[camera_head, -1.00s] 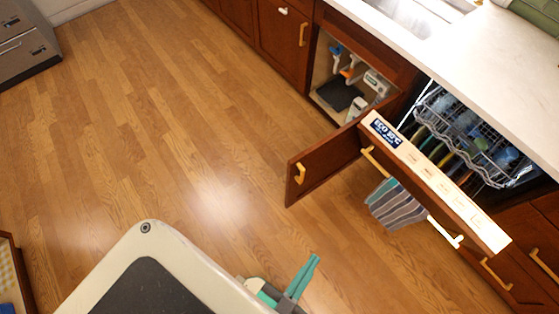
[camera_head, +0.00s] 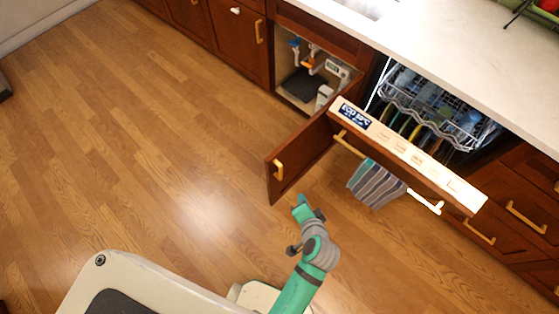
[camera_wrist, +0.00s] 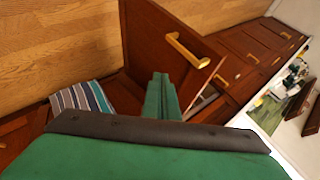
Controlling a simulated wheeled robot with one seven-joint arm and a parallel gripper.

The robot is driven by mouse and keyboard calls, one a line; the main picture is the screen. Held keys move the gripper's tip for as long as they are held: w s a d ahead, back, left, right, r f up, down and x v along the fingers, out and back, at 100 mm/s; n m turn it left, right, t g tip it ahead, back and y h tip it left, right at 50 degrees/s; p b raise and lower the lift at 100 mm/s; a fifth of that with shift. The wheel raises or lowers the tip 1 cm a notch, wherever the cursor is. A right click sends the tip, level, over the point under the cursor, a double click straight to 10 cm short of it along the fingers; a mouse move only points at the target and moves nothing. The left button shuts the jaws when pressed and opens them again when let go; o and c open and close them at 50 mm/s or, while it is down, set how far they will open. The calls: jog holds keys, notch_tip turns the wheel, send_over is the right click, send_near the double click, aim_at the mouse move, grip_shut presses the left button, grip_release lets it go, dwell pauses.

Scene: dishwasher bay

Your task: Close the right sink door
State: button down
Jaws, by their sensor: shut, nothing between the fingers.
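The right sink door (camera_head: 303,154) is brown wood with a yellow handle (camera_head: 279,169). It stands wide open, swung out from the sink cabinet (camera_head: 306,83) toward the floor. In the wrist view the door (camera_wrist: 160,40) and its handle (camera_wrist: 187,50) lie just ahead of my gripper. My gripper (camera_head: 301,208) is green and shut, near the door's free lower end in the head view; it also shows in the wrist view (camera_wrist: 160,80). I cannot tell whether it touches the door. The cabinet opening shows pipes and a dark mat.
The dishwasher door (camera_head: 405,155) is partly open beside the sink door, with a striped towel (camera_head: 375,184) on its handle. A dish rack (camera_head: 430,110) shows inside. The left sink door (camera_head: 239,38) is closed. The wooden floor to the left (camera_head: 130,130) is clear.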

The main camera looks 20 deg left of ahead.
jog(key=w+a+r+n+g+y, duration=0.2)
jog(key=w+r+g+y, duration=0.3)
jog(key=r, duration=0.3)
send_near(273, 160)
notch_tip(273, 160, down, 3)
jog(key=a, duration=0.1)
jog(key=w+a, duration=0.1)
jog(key=a, duration=0.1)
jog(key=shift+a+h, duration=0.2)
jog(key=shift+h, duration=0.2)
jog(key=shift+a, duration=0.45)
